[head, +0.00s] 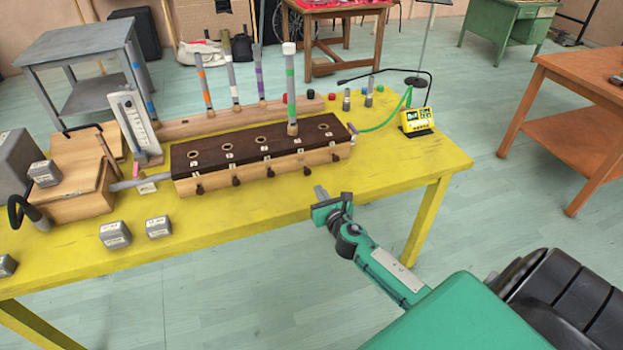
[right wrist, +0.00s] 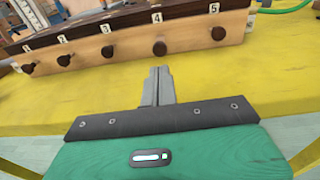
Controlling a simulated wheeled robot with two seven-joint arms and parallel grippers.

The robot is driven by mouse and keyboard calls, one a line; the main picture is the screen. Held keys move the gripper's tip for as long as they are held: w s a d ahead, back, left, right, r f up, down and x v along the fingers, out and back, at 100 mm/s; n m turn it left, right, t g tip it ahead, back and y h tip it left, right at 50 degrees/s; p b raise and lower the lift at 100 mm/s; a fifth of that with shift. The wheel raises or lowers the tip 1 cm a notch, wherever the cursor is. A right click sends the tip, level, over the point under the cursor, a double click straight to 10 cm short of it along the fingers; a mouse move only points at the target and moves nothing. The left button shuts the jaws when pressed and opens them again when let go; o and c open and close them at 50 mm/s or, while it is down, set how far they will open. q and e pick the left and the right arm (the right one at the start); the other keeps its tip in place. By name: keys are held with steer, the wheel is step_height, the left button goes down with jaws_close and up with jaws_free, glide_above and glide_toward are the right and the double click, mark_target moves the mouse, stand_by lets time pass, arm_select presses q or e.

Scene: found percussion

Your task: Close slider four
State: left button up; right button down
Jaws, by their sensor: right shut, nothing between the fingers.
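A wooden box with a dark top (head: 262,165) stands on the yellow table, with a row of dark round slider knobs along its front. In the right wrist view the front carries labels 1 to 5. Slider four's knob (right wrist: 159,48) is under label 4; it also shows in the head view (head: 307,170). It sits slightly lower than the line of its neighbours and seems to stick out a little more. My right gripper (head: 320,192) is shut and empty at the table's front edge; its fingertips (right wrist: 160,72) point at knob four, apart from it. My left gripper is out of view.
A tube with a green band (head: 291,95) stands upright on the box at its fourth hole. Several banded tubes stand in a wooden rack (head: 190,128) behind. Small grey weights (head: 115,235) lie at left; a yellow device (head: 416,120) stands right.

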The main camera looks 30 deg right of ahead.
mark_target(308, 173)
steer(key=x, duration=0.6)
steer(key=shift+w+d, duration=0.1)
steer(key=shift+w, duration=0.25)
